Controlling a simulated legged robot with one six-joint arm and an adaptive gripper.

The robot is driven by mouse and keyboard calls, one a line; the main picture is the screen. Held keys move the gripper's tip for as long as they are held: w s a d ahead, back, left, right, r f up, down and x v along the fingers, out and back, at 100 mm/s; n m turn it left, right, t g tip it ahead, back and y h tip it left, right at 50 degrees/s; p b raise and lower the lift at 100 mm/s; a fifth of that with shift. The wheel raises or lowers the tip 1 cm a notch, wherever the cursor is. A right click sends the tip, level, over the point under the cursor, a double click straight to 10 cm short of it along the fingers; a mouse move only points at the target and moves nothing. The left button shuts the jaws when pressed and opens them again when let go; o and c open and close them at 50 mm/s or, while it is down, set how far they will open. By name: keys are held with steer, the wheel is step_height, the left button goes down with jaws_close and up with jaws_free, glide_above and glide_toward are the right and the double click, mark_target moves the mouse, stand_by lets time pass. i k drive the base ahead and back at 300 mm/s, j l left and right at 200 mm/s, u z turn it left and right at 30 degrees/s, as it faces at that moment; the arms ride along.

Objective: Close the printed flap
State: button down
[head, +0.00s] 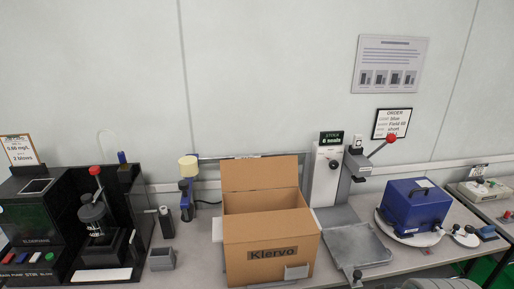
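An open brown cardboard box (232,231) stands on the bench in the middle of the head view. One plain flap (259,174) stands up at the back of its opening. The printed word "Klervo" (272,253) is on the panel facing me. I cannot tell whether that panel is a hanging flap or the box's front wall. The visible part of the box's inside looks empty. A small grey bracket (297,271) sits at the panel's lower right. My gripper is not in view.
A grey tray (357,246) and a lever press with a red knob (391,138) stand right of the box. A blue tester (414,205) is farther right.

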mark_target(251, 175)
steer(key=i+l+u, duration=0.2)
steer(key=i+u, duration=0.25)
steer(key=i+l+u, duration=0.35)
steer(key=u, duration=0.15)
steer(key=i+j+z, duration=0.15)
steer(key=i, duration=0.15)
